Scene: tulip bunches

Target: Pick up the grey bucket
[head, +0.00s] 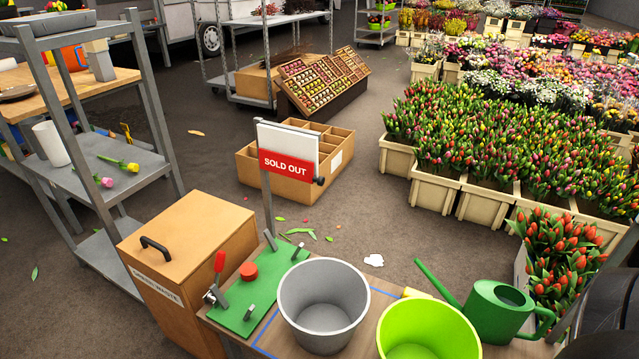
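The grey bucket (324,300) stands upright and open at the top on a wooden work table (383,290) at the bottom centre of the head view. Its inside looks empty. It stands close to the right side of the green board, and a blue line on the table runs beside it. A lime green bucket (428,332) stands to its right, cut off by the lower frame edge. Neither of my grippers shows in the head view. Nothing is seen touching the grey bucket.
A green board (247,297) with a red-handled clamp lies left of the bucket. A post with a "SOLD OUT" sign (286,165) rises behind it. A green watering can (497,310) stands at right. A wooden waste box (190,255) stands at left.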

